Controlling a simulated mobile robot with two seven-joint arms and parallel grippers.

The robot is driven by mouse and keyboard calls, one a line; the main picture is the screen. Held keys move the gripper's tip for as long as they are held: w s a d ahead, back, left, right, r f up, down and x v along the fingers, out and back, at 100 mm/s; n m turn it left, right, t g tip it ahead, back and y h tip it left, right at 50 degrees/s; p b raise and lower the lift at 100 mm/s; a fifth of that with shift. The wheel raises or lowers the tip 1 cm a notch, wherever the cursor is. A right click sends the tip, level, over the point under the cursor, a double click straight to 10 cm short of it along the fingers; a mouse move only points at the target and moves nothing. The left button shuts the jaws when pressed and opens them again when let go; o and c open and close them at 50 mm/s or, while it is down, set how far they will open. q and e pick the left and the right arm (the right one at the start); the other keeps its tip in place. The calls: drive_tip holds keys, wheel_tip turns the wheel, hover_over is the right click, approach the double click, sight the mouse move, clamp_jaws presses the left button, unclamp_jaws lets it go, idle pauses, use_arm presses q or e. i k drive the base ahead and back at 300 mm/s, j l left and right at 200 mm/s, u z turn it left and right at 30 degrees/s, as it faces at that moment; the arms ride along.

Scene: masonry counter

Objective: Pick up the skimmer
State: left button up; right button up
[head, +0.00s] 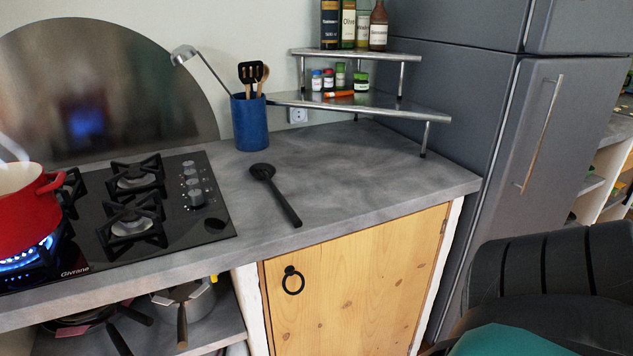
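The skimmer (277,196) is black, with a round head and a long straight handle. It lies flat on the grey counter (340,190), right of the hob and in front of the blue utensil holder. Its head points to the back left and its handle end points toward the counter's front edge. Nothing covers it. Neither of my grippers shows in the head view.
A blue holder (250,123) with several utensils stands behind the skimmer. A gas hob (185,232) with a red pot (27,207) over a lit blue flame is at left. A two-tier corner shelf (375,104) and grey fridge (530,110) are at right. The counter right of the skimmer is clear.

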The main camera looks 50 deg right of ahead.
sight(258, 167)
drive_tip(key=z, duration=1.35)
